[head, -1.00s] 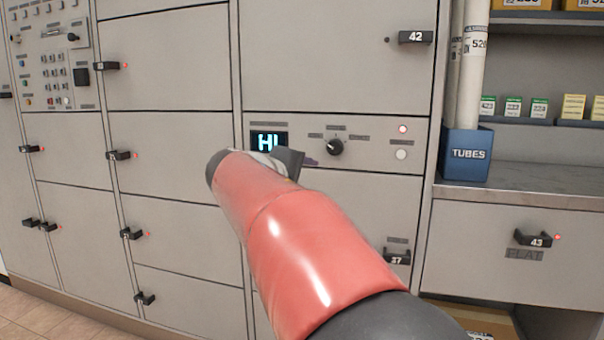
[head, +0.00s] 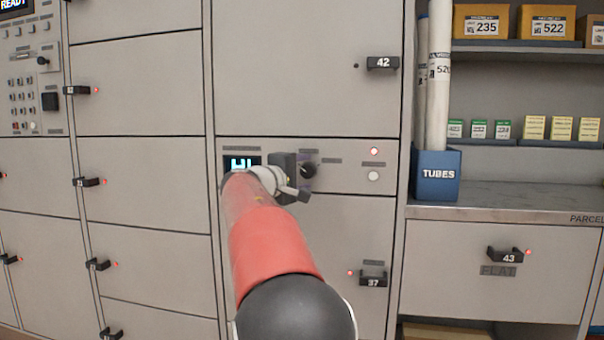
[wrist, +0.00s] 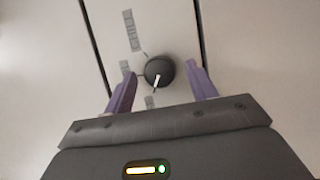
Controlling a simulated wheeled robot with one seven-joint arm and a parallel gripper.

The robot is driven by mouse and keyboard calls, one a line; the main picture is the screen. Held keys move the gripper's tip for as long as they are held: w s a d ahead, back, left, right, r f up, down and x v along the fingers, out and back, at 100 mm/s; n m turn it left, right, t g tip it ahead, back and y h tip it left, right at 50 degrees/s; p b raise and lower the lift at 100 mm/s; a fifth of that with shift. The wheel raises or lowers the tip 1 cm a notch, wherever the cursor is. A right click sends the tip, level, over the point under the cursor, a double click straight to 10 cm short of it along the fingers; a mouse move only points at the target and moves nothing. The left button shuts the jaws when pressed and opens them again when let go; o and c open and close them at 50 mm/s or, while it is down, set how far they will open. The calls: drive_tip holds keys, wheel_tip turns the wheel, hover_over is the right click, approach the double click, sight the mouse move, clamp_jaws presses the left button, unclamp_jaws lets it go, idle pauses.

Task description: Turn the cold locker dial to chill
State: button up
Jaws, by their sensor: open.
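The cold locker dial (head: 309,170) is a round black knob on a grey panel, partly hidden behind my gripper (head: 300,177) in the head view. In the wrist view the dial (wrist: 159,72) has a white pointer mark aimed down toward the lower label (wrist: 150,102). The CHILL label (wrist: 132,30) is above and left of the dial there. My gripper (wrist: 160,74) is open, its two purple fingers on either side of the dial with gaps visible. I cannot tell how deep the fingertips reach.
A display (head: 241,163) reading "HI" is left of the dial, partly covered by my arm. Locker handles 42 (head: 383,63) and 37 (head: 373,280) protrude above and below. A blue tubes bin (head: 436,174) stands right.

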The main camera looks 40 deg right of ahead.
drive_tip(key=c, duration=1)
